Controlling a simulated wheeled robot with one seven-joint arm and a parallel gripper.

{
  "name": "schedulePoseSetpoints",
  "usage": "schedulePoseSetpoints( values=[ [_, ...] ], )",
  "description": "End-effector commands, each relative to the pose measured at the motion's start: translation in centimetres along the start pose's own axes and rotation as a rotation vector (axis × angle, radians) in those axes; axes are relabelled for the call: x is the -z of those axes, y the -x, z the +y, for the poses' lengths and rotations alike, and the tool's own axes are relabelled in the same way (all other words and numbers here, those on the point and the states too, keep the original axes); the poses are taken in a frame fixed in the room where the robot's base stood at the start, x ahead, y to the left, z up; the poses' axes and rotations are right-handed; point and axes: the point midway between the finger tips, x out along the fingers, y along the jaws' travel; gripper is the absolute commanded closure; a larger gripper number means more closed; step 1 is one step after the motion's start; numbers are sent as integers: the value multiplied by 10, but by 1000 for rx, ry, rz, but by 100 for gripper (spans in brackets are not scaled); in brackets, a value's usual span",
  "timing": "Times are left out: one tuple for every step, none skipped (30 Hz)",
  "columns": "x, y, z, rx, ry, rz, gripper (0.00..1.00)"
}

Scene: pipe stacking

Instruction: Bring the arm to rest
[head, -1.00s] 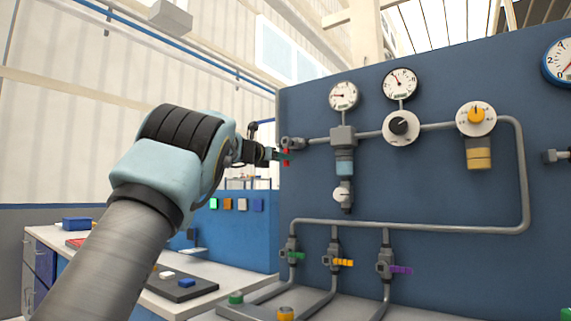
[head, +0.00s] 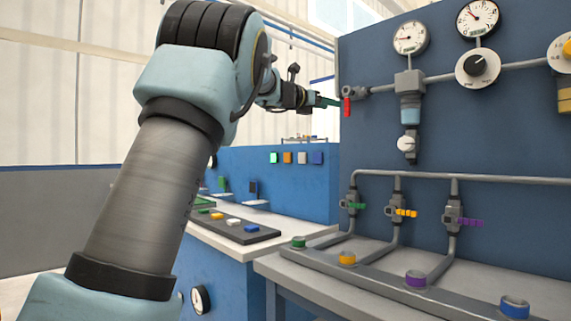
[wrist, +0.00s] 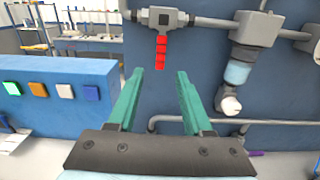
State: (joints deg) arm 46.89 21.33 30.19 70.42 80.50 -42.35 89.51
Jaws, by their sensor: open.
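My gripper (wrist: 160,98) has two green fingers, spread apart with nothing between them in the wrist view. In the head view my gripper (head: 332,101) is at the end of my arm, close to the left edge of the blue pipe panel (head: 370,140). A red valve handle (wrist: 161,52) hangs straight down from a grey valve just beyond the fingertips in the wrist view. The red handle also shows in the head view (head: 347,107), right beside the fingertips. I cannot tell whether they touch.
Pipes, a pressure gauge (head: 409,37) and valves with green, orange and purple handles (head: 470,223) cover the panel. A grey bench (head: 460,270) with coloured caps stands below it. A white table (head: 225,240) and a low blue wall with coloured squares (head: 288,157) lie to the left.

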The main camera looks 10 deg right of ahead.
Motion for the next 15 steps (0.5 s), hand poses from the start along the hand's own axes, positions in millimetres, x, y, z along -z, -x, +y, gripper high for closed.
schedulePoseSetpoints(
  values=[
    [0, 0, 0, 0, 0, 0, 50],
    [0, 0, 1, -2, 3, 0, 50],
    [2, 1, 3, -8, 16, -1, 50],
    [3, 3, 7, -17, 36, -3, 50],
    [6, 6, 13, -32, 68, -6, 50],
    [11, 11, 23, -61, 128, -13, 50],
    [16, 16, 33, -89, 190, -20, 50],
    [23, 22, 46, -124, 262, -28, 50],
    [35, 32, 63, -176, 374, -41, 50],
    [45, 42, 77, -221, 468, -55, 50],
    [56, 52, 91, -269, 568, -70, 50],
    [75, 67, 109, -337, 706, -91, 50],
    [88, 79, 121, -387, 807, -109, 50],
    [103, 92, 132, -439, 907, -129, 50],
    [124, 109, 145, -506, 1035, -154, 50]
  ],
)
